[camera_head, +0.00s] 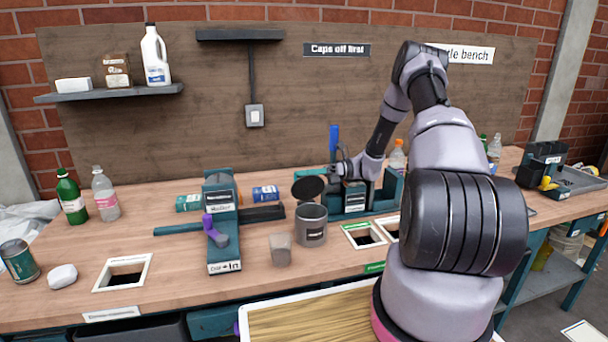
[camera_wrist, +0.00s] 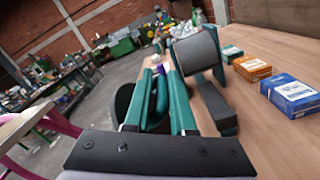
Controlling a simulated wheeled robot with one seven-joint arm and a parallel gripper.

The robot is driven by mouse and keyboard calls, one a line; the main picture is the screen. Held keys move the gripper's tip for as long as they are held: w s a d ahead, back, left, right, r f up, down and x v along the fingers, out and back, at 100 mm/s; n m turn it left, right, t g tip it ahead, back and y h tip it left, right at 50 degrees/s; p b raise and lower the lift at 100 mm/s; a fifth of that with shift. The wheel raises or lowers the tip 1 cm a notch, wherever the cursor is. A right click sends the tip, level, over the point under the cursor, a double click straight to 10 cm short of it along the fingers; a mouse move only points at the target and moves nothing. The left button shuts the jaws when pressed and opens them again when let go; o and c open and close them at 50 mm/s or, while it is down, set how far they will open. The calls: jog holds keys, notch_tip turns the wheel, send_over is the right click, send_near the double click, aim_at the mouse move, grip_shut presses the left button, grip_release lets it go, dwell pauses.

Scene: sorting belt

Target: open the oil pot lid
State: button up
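The oil pot (camera_head: 311,232) is a grey cylinder standing upright on the bench, right of the teal belt machine. Its dark round lid (camera_head: 307,188) is tilted up above the rim, with a gap at the front. My gripper (camera_head: 335,168) is just behind and right of the lid, pointing left. A dark round shape, probably the lid (camera_wrist: 122,103), is partly hidden behind the left finger. Whether they touch cannot be told.
A grey cup (camera_head: 280,250) stands left of the pot. The teal machine (camera_head: 222,240) with a purple handle (camera_head: 213,228) is further left. Small boxes (camera_head: 265,193) lie behind. Framed holes (camera_head: 362,236) are in the bench to the right.

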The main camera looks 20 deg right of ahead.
jog(key=o, duration=0.3)
jog(key=shift+s+f, duration=0.2)
jog(key=shift+f, duration=0.4)
jog(key=shift+r, duration=0.1)
jog(key=shift+w+r, duration=0.15)
